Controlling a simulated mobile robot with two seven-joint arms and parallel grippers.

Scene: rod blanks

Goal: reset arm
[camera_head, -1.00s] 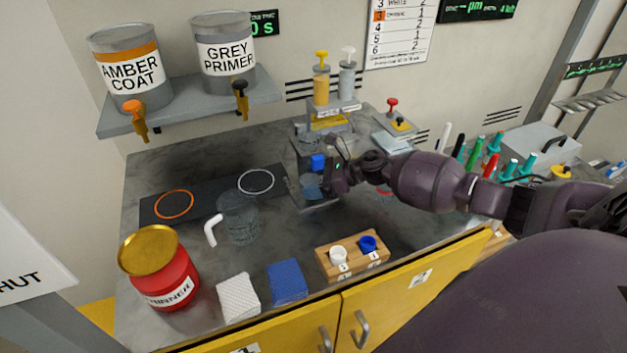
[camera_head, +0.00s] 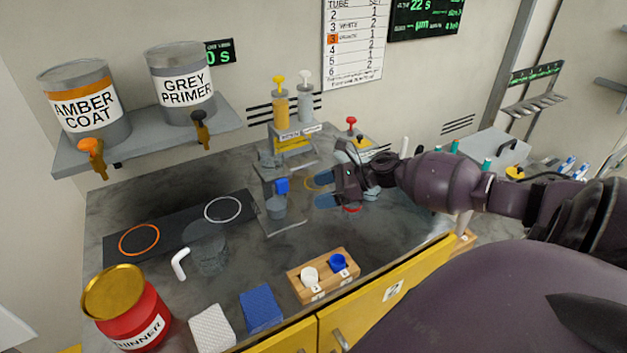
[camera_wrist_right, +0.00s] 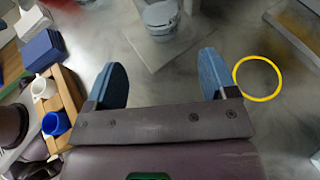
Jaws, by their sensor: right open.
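My right gripper (camera_head: 322,190) is open and empty over the bench, just right of the grey dispenser stand. Its two blue fingertips stand apart in the right wrist view (camera_wrist_right: 168,80), with bare bench between them. The dispenser (camera_head: 268,180) has a blue block on its front and a grey cup (camera_head: 276,207) under it. A yellow ring (camera_wrist_right: 258,78) lies on the bench beside one fingertip in the wrist view. My left gripper does not show.
A wooden holder (camera_head: 318,284) with a white and a blue cup stands at the front edge. A glass jug (camera_head: 208,252), a red thinner can (camera_head: 125,310), and white and blue pads stand to the left. Amber and grey cans sit on the shelf (camera_head: 150,140).

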